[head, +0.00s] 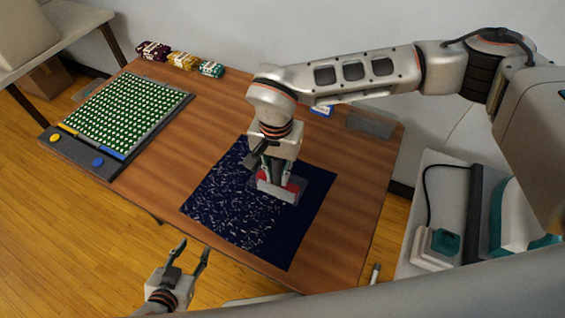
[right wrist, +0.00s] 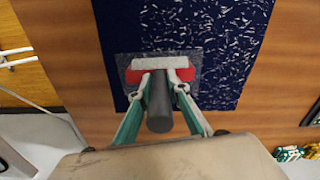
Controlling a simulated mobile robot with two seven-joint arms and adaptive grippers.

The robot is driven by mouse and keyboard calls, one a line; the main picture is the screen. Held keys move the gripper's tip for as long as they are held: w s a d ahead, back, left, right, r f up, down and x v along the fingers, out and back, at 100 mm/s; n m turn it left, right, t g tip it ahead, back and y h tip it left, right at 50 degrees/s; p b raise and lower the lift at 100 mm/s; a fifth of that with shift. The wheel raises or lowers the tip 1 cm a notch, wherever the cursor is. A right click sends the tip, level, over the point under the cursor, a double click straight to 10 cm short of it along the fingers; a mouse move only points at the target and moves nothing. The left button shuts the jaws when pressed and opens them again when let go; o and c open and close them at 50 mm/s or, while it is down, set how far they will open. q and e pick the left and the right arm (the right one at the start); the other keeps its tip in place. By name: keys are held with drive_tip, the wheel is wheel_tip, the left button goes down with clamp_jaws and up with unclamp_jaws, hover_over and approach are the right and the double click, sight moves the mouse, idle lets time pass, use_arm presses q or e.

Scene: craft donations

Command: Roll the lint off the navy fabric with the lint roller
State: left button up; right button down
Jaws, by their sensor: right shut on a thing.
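The navy fabric (head: 305,225) lies flat on the wooden table. White lint flecks cover its left and middle parts in the head view; the strip along its right side looks clear. In the right wrist view the fabric (right wrist: 125,25) is clear at left and flecked at right. My right gripper (head: 276,180) is shut on the lint roller (head: 277,190), which has a white bar, red ends and a dark handle (right wrist: 158,105). The roller is down at the fabric, over the boundary between flecked and clear areas; exact contact is hard to tell. My left gripper (head: 194,246) is open and empty, off the table's front edge.
A board of green and white pieces (head: 130,108) stands at the table's left. Maroon, yellow and teal bundles (head: 182,60) lie at the back. A grey translucent tray (head: 370,122) sits at the back right. A side surface at right holds a white and teal device (head: 437,246).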

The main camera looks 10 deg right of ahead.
drive_tip(key=s+a, duration=0.1)
drive_tip(key=s, duration=0.1)
drive_tip(key=s+a, duration=0.3)
drive_tip(key=s, duration=0.2)
drive_tip(key=shift+a, duration=0.35)
drive_tip(key=shift+s+a+b, duration=0.2)
drive_tip(key=shift+s+a, duration=0.6)
drive_tip(key=shift+s, duration=0.4)
drive_tip(key=shift+s+a+b, duration=0.25)
drive_tip(key=shift+s+a, duration=0.6)
drive_tip(key=shift+s, duration=0.35)
drive_tip(key=shift+s+a+b, duration=0.2)
drive_tip(key=shift+s+a, duration=0.6)
drive_tip(key=shift+s, duration=0.4)
drive_tip(key=shift+r+p, duration=1)
drive_tip(key=shift+r, duration=1.5)
